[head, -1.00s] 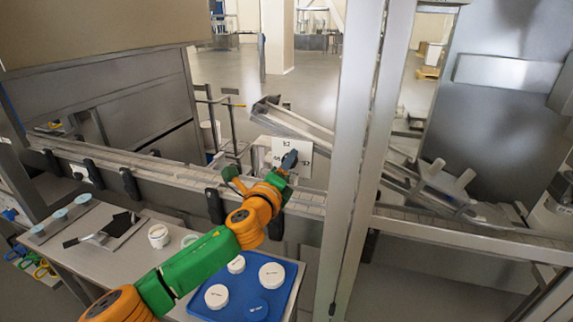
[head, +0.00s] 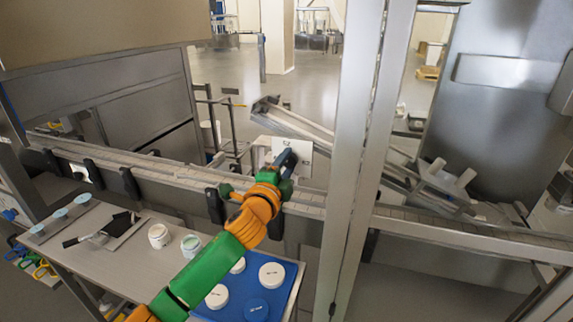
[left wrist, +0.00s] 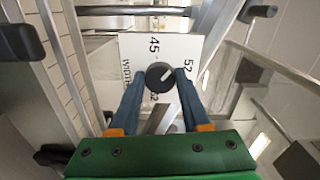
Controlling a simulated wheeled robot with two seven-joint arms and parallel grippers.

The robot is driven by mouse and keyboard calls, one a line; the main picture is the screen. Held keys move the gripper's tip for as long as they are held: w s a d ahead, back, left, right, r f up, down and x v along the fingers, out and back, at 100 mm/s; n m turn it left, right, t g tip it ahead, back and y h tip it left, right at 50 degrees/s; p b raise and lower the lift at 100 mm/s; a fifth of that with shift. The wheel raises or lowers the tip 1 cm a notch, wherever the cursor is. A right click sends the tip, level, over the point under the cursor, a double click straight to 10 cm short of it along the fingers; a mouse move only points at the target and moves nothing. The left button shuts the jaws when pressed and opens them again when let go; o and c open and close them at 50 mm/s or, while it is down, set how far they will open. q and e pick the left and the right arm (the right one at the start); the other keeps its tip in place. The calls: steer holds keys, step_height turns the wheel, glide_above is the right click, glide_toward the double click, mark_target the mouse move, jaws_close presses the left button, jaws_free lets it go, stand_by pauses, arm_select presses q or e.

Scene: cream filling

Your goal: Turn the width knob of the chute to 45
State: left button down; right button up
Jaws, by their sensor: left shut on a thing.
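The width knob (left wrist: 160,76) is a round black dial with a white pointer line, on a white plate (left wrist: 192,46) marked 45 at the top, 52 at the right and WIDTH at the left; a partly covered number is below. In the left wrist view the pointer slants to the upper right, between 45 and 52. My left gripper (left wrist: 160,84) is shut on the knob, one blue finger on each side. In the head view my left gripper (head: 285,163) is at the white plate (head: 308,152) and hides the knob. My right gripper is in neither view.
The chute (head: 300,124) slopes behind the plate. A conveyor rail (head: 170,176) runs in front, with black clamps. A metal post (head: 352,150) stands just right of my left arm.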

arm_select(q)
steer(key=n, duration=0.5)
steer(key=shift+n+p, duration=0.35)
steer(key=shift+n, duration=2.05)
steer(key=shift+c, duration=1.9)
jaws_free()
steer(key=shift+f, duration=0.1)
steer(key=v, duration=0.7)
steer(key=shift+b, duration=0.4)
steer(key=shift+d, duration=0.1)
